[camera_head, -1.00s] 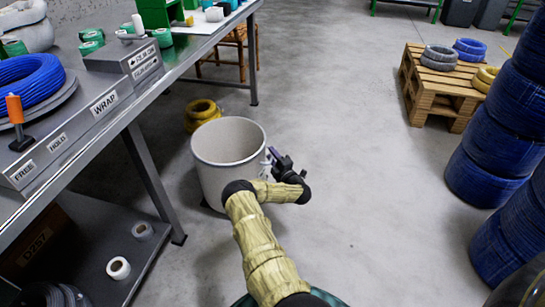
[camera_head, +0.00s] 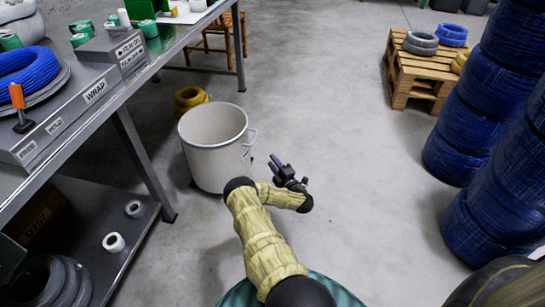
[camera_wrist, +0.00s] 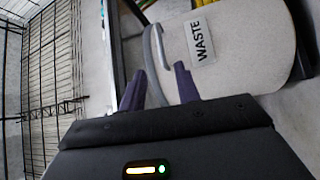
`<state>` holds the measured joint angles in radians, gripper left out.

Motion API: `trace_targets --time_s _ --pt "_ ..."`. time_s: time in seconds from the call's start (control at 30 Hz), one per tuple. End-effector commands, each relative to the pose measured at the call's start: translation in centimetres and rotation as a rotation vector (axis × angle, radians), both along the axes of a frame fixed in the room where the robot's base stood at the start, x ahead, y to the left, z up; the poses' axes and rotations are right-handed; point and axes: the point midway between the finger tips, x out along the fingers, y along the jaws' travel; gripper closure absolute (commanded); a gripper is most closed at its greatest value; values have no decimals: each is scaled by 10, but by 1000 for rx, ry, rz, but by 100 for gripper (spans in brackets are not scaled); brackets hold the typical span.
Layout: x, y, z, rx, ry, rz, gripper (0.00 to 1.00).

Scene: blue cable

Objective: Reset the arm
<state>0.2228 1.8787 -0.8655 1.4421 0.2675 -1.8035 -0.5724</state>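My arm, in a yellowish sleeve, reaches up the middle of the head view and bends to the right. My gripper (camera_head: 279,166) is in front of and to the right of the light grey waste bin (camera_head: 215,163), apart from it. In the wrist view, the two purple fingers of my gripper (camera_wrist: 158,88) stand apart with nothing between them. The bin's side with a "WASTE" label and a handle (camera_wrist: 157,48) shows beyond the fingers.
A metal workbench (camera_head: 110,104) with a blue cable coil (camera_head: 28,70) runs along the left. Yellow coils (camera_head: 190,98) lie behind the bin. A wooden pallet (camera_head: 420,72) with coils and tall stacks of blue coils (camera_head: 470,130) stand at the right. The middle floor is clear.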

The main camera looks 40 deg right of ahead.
Motion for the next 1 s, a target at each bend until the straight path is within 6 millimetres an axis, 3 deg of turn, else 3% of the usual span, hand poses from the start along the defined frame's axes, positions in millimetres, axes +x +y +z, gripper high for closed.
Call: trace_targets --time_s 0.77,0.87,1.0 --pt "-6 2 -1 2 0 -3 68" --pt "-2 -2 8 17 0 -29 68" --pt "11 -15 38 83 6 -124 68"
